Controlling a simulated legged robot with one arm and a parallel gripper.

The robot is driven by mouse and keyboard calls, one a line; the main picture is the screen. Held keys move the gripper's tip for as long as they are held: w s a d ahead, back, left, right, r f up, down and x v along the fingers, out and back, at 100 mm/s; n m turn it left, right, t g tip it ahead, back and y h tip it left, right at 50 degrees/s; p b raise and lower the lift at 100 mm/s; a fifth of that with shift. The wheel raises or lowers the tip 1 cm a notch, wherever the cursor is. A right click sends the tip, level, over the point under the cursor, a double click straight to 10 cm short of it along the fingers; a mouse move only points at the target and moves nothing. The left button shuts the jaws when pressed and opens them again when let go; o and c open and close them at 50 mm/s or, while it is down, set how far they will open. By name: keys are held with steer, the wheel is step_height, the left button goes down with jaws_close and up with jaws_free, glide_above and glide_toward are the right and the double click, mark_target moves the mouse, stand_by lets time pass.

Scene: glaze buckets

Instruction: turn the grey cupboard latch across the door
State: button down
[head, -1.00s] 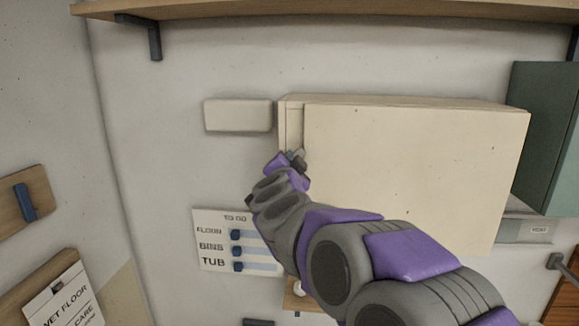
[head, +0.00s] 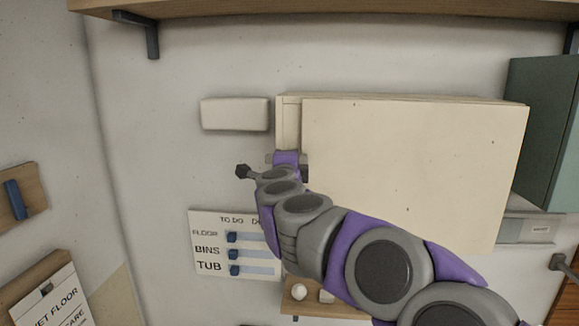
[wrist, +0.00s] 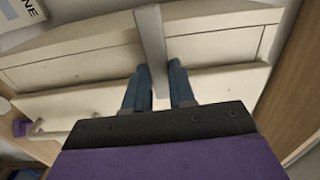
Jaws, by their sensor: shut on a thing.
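The cream cupboard (head: 415,170) is on the wall with its large door face to the right and a narrow strip on its left edge. In the wrist view its cream panels (wrist: 75,70) with long seams fill the background. The grey latch (wrist: 151,38) is a flat bar running down the picture between the blue fingers, over one panel seam. My gripper (wrist: 158,75) is shut on the latch, one finger on each side. In the head view my gripper (head: 287,160) is at the cupboard's left edge and hides most of the latch.
A cream box (head: 234,114) is on the wall left of the cupboard. A to-do board (head: 215,249) with blue sliders is below it. A wooden shelf (head: 350,8) runs above, and a green cabinet (head: 541,130) is at the right. A small wooden shelf (head: 318,306) is below.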

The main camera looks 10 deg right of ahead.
steer(key=shift+f+m, duration=0.3)
steer(key=c, duration=0.9)
jaws_free()
steer(key=shift+r, duration=0.15)
steer(key=shift+c, duration=0.2)
steer(key=shift+s, duration=0.1)
steer(key=b+v, duration=0.1)
steer(key=v, duration=1.6)
